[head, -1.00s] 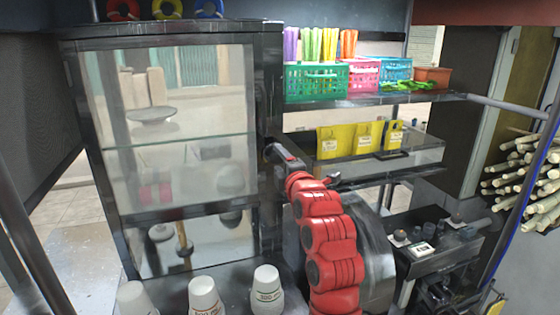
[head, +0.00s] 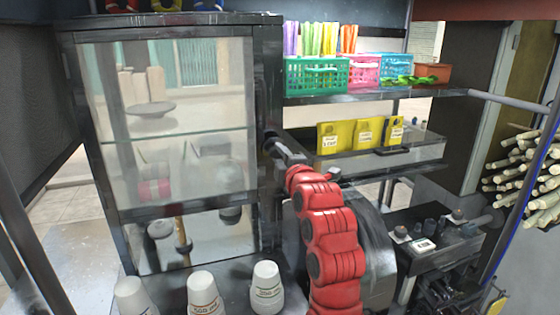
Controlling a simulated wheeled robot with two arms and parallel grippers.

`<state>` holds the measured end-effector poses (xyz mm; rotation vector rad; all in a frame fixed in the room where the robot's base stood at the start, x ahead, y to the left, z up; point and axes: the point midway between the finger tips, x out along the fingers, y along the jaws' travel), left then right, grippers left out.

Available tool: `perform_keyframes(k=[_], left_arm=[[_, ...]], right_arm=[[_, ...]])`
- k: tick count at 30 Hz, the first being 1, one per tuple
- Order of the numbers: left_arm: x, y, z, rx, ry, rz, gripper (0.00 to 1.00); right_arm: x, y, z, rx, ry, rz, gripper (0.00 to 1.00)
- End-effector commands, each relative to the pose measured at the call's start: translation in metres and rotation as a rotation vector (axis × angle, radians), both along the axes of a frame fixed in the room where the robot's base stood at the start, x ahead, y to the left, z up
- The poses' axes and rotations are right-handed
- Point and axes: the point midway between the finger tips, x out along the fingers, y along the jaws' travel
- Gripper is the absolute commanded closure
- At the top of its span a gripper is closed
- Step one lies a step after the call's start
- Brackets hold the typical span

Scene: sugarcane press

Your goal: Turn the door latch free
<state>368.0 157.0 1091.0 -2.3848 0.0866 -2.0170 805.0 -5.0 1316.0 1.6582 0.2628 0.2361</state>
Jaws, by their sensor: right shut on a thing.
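A dark-framed glass cabinet with a glass door (head: 175,95) stands at the left. The door looks closed. My right gripper (head: 270,147), on its red arm, is at the cabinet's right front edge, at about mid-height of the frame. It is shut on a small dark part there, which seems to be the door latch. The latch is mostly hidden by the gripper, so its angle cannot be told. My left gripper is not in view.
White cups (head: 205,294) stand in front of the cabinet at the bottom. To the right are a shelf with coloured baskets (head: 317,74), yellow cards (head: 340,136) on a lower ledge, and dark machinery (head: 435,243). Cane stalks (head: 525,175) are stacked at the far right.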

Motion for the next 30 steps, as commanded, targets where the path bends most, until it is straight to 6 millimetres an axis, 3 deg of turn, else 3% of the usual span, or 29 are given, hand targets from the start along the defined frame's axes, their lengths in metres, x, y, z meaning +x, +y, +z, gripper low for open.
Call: perform_keyframes(k=[1,12,30], left_arm=[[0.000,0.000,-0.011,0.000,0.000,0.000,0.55],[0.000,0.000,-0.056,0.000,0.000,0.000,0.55],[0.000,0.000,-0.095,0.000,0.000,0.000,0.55]], right_arm=[[0.000,0.000,-0.005,0.029,0.006,0.000,1.00],[0.000,0.000,-0.006,0.339,0.109,0.000,1.00],[0.000,0.000,-0.002,0.881,0.286,0.001,1.00]])
